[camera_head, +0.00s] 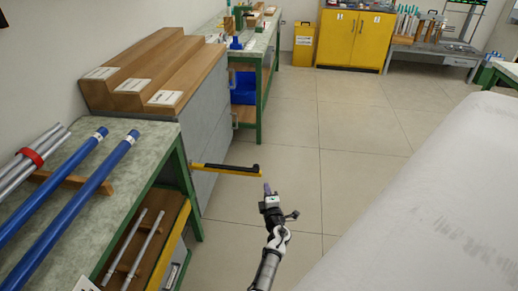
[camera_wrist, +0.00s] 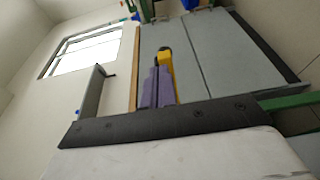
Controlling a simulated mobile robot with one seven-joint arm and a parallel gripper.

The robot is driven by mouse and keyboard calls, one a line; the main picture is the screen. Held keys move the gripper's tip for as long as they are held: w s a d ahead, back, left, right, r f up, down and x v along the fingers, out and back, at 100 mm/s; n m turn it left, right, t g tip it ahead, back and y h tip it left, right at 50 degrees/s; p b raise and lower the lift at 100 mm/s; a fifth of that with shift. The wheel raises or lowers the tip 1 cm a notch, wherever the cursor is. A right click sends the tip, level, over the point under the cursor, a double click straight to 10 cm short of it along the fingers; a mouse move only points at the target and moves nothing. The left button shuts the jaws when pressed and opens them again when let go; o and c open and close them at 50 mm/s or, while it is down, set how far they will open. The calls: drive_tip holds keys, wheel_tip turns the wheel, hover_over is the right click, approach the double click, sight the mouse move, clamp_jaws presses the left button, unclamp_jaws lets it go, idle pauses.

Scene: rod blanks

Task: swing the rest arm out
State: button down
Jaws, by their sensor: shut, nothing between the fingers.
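The rest arm (camera_head: 228,171) is a yellow bar with a black strip on top. In the head view it juts out to the right from the green-framed bench, over the floor. My gripper (camera_head: 267,188), with purple fingers, is just beyond the bar's free end and slightly nearer the camera. In the wrist view the fingers of my gripper (camera_wrist: 157,75) are shut together and empty, and the yellow end of the rest arm (camera_wrist: 167,64) shows right beside their tips. I cannot tell whether they touch. The fingers hide part of the bar in that view.
Blue rods (camera_head: 75,200) and grey rods lie on the bench at left, with a lower wooden shelf (camera_head: 128,262). Stepped wooden blocks (camera_head: 150,75) top a grey cabinet behind. A pale covered surface (camera_head: 430,215) fills the right. Tiled floor (camera_head: 320,130) between is clear.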

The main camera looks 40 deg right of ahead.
drive_tip(key=s, duration=0.1)
drive_tip(key=s+d, duration=0.1)
drive_tip(key=s, duration=0.1)
drive_tip(key=s+d, duration=0.1)
drive_tip(key=shift+s, duration=0.35)
drive_tip(key=shift+a, duration=0.1)
